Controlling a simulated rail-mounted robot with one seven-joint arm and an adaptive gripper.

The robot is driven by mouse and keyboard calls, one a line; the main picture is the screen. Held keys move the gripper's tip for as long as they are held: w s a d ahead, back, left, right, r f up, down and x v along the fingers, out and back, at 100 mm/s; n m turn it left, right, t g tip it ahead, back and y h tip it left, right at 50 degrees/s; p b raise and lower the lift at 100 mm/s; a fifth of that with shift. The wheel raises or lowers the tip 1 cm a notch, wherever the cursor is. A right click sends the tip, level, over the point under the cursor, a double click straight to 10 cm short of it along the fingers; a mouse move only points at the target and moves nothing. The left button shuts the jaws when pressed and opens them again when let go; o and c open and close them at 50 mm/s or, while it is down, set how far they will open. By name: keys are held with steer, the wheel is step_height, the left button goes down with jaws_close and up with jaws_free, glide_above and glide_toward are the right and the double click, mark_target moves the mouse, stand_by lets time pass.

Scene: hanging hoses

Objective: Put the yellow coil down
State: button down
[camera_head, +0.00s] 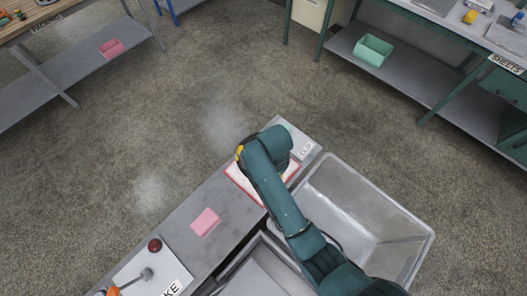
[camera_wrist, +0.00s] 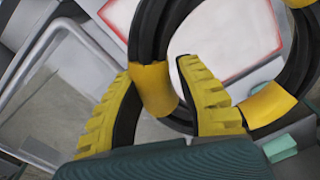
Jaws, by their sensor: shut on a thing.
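The yellow coil (camera_wrist: 270,106), a ring of black hose with yellow bands, fills the upper right of the wrist view. My gripper (camera_wrist: 158,82), with ribbed yellow fingers, is shut on it at one yellow band. Behind the coil lies a white area with a red border (camera_wrist: 122,14). In the head view this red-bordered white area (camera_head: 240,183) is on the grey bench top, partly covered by my arm. Small yellow parts (camera_head: 239,152) show beside my wrist there; I cannot tell whether they are finger or coil. The gap between coil and bench is unclear.
A grey metal basin (camera_head: 390,215) stands right of the bench (camera_head: 180,225). A pink block (camera_head: 205,222), a dark red knob (camera_head: 155,245) and a labelled white plate (camera_head: 150,275) lie along the bench. Tables with bins stand at the back; the floor between is clear.

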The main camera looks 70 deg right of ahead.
step_height(320, 180, down, 9)
steer(key=shift+f+b, duration=0.2)
steer(key=shift+b, duration=0.75)
steer(key=c, duration=0.8)
jaws_free()
steer(key=shift+r, duration=0.1)
step_height(320, 180, up, 12)
steer(key=p, duration=0.2)
steer(key=shift+s+a+p, duration=0.15)
steer(key=shift+p, duration=0.25)
